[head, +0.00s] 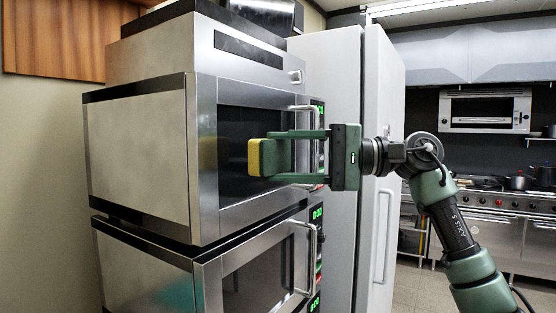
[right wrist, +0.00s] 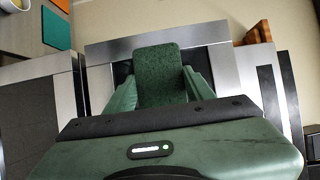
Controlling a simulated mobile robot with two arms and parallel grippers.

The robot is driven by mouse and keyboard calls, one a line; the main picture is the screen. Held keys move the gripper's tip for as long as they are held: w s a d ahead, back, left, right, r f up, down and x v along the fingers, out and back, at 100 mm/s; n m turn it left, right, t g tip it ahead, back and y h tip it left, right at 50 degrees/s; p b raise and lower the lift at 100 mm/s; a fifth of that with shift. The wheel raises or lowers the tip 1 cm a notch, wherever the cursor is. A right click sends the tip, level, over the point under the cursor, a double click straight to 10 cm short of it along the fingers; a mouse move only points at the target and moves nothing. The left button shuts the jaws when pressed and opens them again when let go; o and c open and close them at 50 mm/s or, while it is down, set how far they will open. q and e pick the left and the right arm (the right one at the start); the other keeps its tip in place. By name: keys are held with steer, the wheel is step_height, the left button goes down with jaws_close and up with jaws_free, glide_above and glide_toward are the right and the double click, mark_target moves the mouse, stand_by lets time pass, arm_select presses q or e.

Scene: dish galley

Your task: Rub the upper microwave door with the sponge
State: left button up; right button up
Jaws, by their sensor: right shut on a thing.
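The sponge (head: 254,157) has a yellow face and a green body. My right gripper (head: 276,156) is shut on it, one finger above and one below in the head view. The sponge is in front of the dark window of the upper microwave door (head: 232,122), its yellow face turned toward the door. I cannot tell whether it touches the glass. In the right wrist view the sponge's green side (right wrist: 160,70) shows between the fingers of the right gripper (right wrist: 160,88), with the steel door frame behind it. My left gripper is not in view.
A tall white cabinet (head: 330,120) is to the right. A stove (head: 490,205) stands farther back.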

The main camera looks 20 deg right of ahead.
steer(key=shift+s+d, duration=0.1)
steer(key=shift+s+d+b, duration=0.55)
steer(key=shift+s+d, duration=0.3)
steer(key=shift+s, duration=0.25)
